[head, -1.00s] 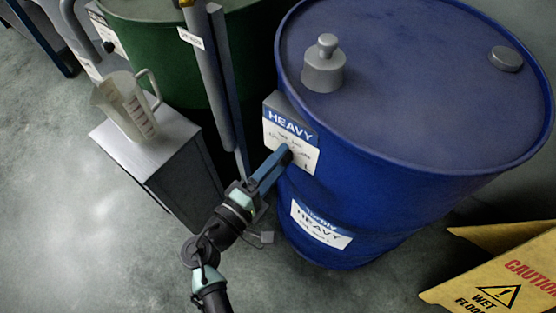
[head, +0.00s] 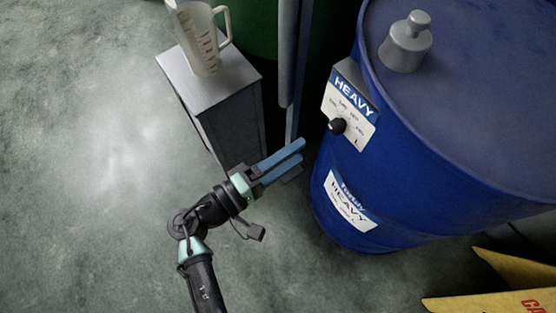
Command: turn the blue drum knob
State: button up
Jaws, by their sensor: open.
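The blue drum (head: 420,165) stands at the right. A white panel headed HEAVY (head: 362,118) is on its side and carries a small black knob (head: 337,126) with markings around it. The knob is in plain sight. My gripper (head: 300,152) is open, with two blue fingers pointing up and right. Its fingertips are to the left of and below the knob in the picture and apart from it. Nothing is between the fingers.
A grey cabinet (head: 232,108) with a clear measuring jug (head: 203,38) on top stands left of the drum. A grey pipe (head: 290,55) rises between them. A green drum (head: 262,20) is behind. A yellow caution sign (head: 500,285) lies at the lower right. Floor at left is clear.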

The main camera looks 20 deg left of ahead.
jog(key=shift+v, duration=1.65)
jog(key=shift+w, duration=0.15)
jog(key=w+d+r+m+g+y, duration=0.1)
jog(key=w+d+r+m+y, duration=0.15)
jog(key=w+r+m, duration=0.6)
jog(key=w+r+t+y, duration=0.2)
jog(key=w+r, duration=0.2)
jog(key=r, duration=0.6)
jog(key=w+r+t+y, duration=0.2)
jog(key=w+r, duration=0.3)
jog(key=r, duration=0.5)
jog(key=s+d+r+m+t+y+p, duration=0.1)
jog(key=s+d+r+t, duration=0.3)
jog(key=r, duration=0.7)
jog(key=s+r+m+t+y+p, duration=0.1)
jog(key=s+r+t+y, duration=0.15)
jog(key=s+r, duration=0.6)
jog(key=s+d+r+m+t+y+p, duration=0.15)
jog(key=r+t, duration=0.25)
jog(key=r, duration=0.9)
notch_tip(320, 180, up, 19)
jog(key=n+p, duration=0.1)
jog(key=p, duration=1.7)
jog(key=shift+s+g+h+p, duration=0.2)
jog(key=shift+g+h+p, duration=0.15)
jog(key=shift+h+p, duration=0.1)
